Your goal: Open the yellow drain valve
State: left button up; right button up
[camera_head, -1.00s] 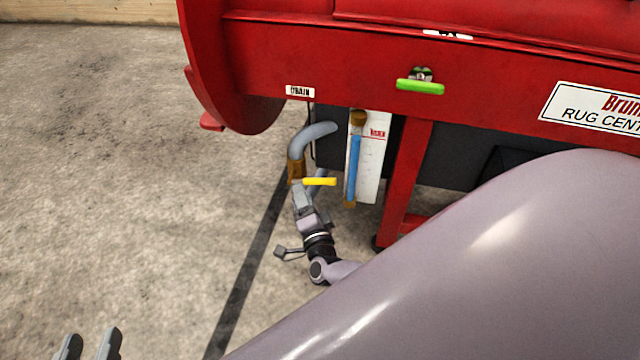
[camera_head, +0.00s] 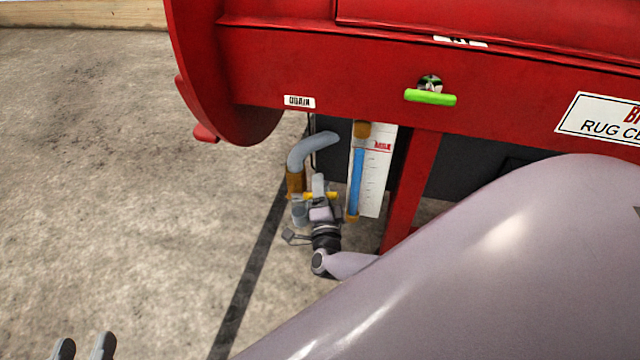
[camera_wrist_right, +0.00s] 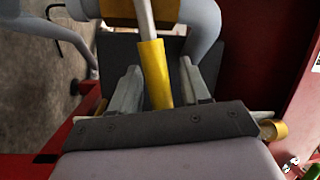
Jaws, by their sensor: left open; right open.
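The yellow drain valve handle (camera_head: 333,196) is a short bar below the grey drain hose (camera_head: 312,147) and its brown fitting (camera_head: 295,182), under the red machine's "DRAIN" label (camera_head: 299,102). My right gripper (camera_head: 317,186) is at the handle and partly covers it in the head view. In the right wrist view, the yellow handle (camera_wrist_right: 156,76) lies between the two open fingers of the right gripper (camera_wrist_right: 157,80), with a gap visible on each side. My left gripper (camera_head: 84,347) is open and empty at the bottom left, far from the valve.
A blue level gauge (camera_head: 357,170) on a white scale plate (camera_head: 376,172) stands just right of the valve. A red leg (camera_head: 409,190) is further right. A green handle (camera_head: 430,97) is on the red panel above. Bare concrete floor (camera_head: 120,200) lies open to the left.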

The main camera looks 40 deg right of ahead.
jog(key=shift+w, duration=0.15)
grip_shut()
pick_arm(q)
jog(key=d+g+p, duration=0.1)
jog(key=p, duration=0.1)
jog(key=w+d+n+g+h+p, duration=0.1)
jog(key=p, duration=0.1)
jog(key=shift+d+f+n+p, duration=0.1)
jog(key=shift+d+n+p, duration=0.2)
jog(key=shift+d+p, duration=0.1)
pick_arm(e)
jog(key=r+n, duration=0.2)
jog(key=n, duration=0.1)
jog(key=w+n+g+y, duration=0.1)
jog(key=shift+a+r, duration=0.35)
jog(key=shift+r, duration=0.05)
grip_release()
